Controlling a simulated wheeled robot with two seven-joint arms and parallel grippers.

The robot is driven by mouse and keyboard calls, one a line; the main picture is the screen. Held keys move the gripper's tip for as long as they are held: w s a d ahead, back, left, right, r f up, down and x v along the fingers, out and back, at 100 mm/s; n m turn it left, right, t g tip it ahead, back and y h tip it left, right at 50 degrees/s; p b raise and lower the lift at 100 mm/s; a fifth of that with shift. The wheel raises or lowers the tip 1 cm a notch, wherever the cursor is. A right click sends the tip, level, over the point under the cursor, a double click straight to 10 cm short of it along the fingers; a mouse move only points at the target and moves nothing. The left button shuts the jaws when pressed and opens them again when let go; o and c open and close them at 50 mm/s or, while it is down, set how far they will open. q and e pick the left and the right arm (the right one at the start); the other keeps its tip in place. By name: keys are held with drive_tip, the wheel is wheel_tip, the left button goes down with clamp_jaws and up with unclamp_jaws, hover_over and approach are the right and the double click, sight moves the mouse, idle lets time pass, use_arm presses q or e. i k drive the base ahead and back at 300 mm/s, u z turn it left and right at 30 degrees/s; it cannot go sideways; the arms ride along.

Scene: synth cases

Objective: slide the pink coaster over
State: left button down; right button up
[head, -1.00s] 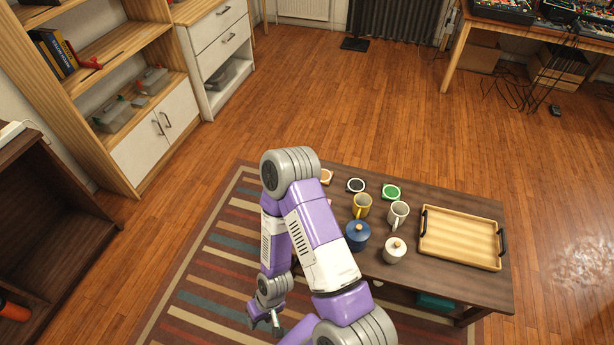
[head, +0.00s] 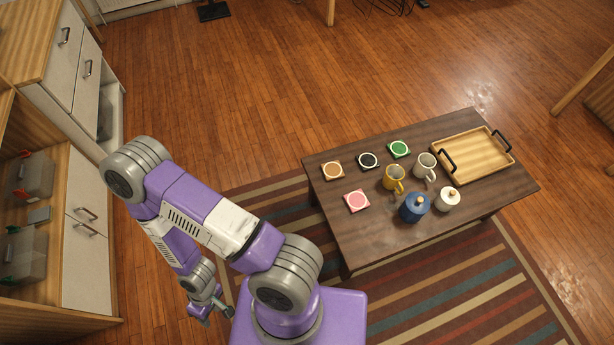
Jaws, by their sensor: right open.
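The pink coaster (head: 357,201) is a square with a pale border. It lies flat near the left end of the dark wooden coffee table (head: 362,243), in front of an orange coaster (head: 333,170). My right gripper (head: 216,313) is open and empty. It hangs low at the lower left, beyond the table's left end and well apart from the pink coaster. My left gripper does not show.
A black coaster (head: 368,160) and a green coaster (head: 399,148) lie along the far edge. A yellow mug (head: 394,180), a white mug (head: 425,163), a blue jar (head: 414,208), a white jar (head: 447,199) and a wooden tray (head: 459,149) stand further right.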

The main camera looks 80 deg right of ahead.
sight(356, 201)
drive_tip(key=i, duration=0.8)
drive_tip(key=u, duration=3.4)
drive_tip(key=k, duration=2.05)
drive_tip(key=z, duration=4.1)
